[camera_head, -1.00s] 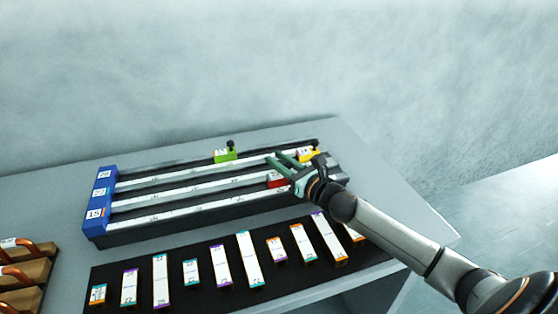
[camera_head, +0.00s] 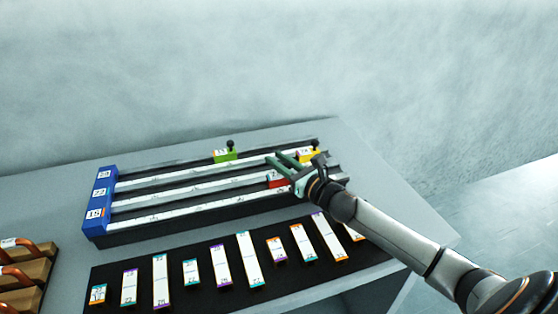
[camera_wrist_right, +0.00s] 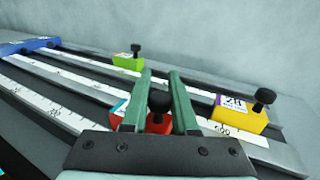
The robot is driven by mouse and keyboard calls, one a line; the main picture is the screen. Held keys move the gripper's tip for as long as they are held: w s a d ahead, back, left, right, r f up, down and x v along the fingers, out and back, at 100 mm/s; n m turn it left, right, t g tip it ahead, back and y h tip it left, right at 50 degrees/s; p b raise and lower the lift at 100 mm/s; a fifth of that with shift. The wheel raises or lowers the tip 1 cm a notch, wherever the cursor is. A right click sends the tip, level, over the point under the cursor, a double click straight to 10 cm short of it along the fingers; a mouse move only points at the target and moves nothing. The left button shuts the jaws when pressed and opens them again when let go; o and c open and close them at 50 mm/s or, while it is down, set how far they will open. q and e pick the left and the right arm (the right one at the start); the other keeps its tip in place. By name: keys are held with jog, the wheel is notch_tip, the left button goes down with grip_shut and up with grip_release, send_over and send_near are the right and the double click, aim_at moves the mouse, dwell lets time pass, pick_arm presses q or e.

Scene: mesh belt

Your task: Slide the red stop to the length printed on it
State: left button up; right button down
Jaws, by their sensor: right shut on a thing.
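The red stop (camera_head: 276,181) sits on the front rail near the right end of the rail board. In the right wrist view the red stop (camera_wrist_right: 157,126) shows below and between my fingers, with its black knob between them. My right gripper (camera_head: 279,158) is shut on the red stop's knob; its green fingers also fill the middle of the wrist view (camera_wrist_right: 160,90). The number printed on the red stop is hidden by my fingers. The front rail's scale (camera_head: 190,208) runs left to a blue end block (camera_head: 97,204) marked 15, 22 and 28. My left gripper is not in view.
A green stop (camera_head: 224,156) sits on the back rail and a yellow stop (camera_head: 308,155) on the middle rail, close to my right gripper. A black mat (camera_head: 206,293) with several labelled strips lies in front. Brown blocks with orange handles (camera_head: 22,271) stand at left.

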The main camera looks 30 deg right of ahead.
jog(key=a, duration=0.2)
jog(key=w+a, duration=0.1)
jog(key=a, duration=0.2)
jog(key=a+p, duration=0.1)
jog(key=a, duration=0.1)
jog(key=shift+w+a+r, duration=0.1)
jog(key=shift+w+a, duration=0.05)
jog(key=shift+w, duration=0.15)
jog(key=shift+w+a, duration=0.1)
jog(key=shift+a, duration=0.25)
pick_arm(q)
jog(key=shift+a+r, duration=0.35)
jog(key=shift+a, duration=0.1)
pick_arm(e)
jog(key=c, duration=0.8)
grip_release()
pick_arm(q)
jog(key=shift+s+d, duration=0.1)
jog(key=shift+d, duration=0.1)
pick_arm(e)
jog(key=shift+o, duration=0.4)
jog(key=shift+d, duration=0.15)
